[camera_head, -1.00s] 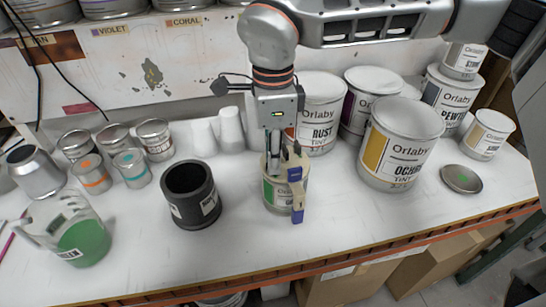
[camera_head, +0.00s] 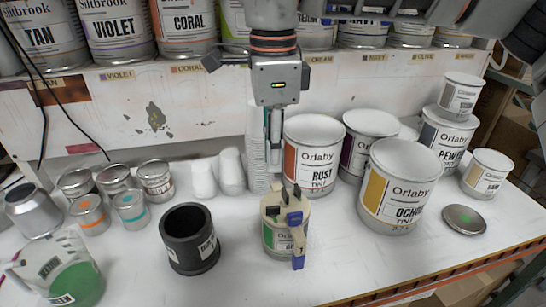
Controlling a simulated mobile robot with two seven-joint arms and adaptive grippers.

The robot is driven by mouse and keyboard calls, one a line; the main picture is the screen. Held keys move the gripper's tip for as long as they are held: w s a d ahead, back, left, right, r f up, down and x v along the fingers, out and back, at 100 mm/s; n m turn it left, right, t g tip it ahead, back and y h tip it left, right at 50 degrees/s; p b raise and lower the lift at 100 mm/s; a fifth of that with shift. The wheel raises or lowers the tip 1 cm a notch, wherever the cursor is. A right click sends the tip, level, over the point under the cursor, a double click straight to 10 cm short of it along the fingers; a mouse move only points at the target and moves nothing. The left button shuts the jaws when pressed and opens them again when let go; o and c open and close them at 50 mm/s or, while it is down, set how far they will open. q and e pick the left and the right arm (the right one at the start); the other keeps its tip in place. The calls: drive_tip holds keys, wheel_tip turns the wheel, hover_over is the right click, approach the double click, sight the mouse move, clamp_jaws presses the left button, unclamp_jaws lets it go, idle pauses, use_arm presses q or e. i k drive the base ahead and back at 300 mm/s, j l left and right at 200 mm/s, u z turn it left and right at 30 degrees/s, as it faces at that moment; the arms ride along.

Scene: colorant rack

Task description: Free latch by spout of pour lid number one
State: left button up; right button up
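A small Orlaby can with a green label (camera_head: 272,238) stands at the front middle of the bench. A tan pour lid (camera_head: 272,207) with dark blue parts sits on top of it. A tan latch arm with a blue end (camera_head: 298,250) hangs down the lid's right front side. My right gripper (camera_head: 272,172) points straight down, a little above and behind the lid, apart from it. It appears empty. Its fingers look close together from this side, and their gap cannot be judged. My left gripper is not in view.
A black cylinder cup (camera_head: 190,238) stands left of the can. The Rust can (camera_head: 311,165) and Ochre can (camera_head: 395,190) stand behind and right. White cups (camera_head: 232,172) are close behind the gripper. A round lid (camera_head: 464,219) lies at right. A shelf of cans is above.

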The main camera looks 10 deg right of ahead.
sight(298, 193)
drive_tip(key=k, duration=1)
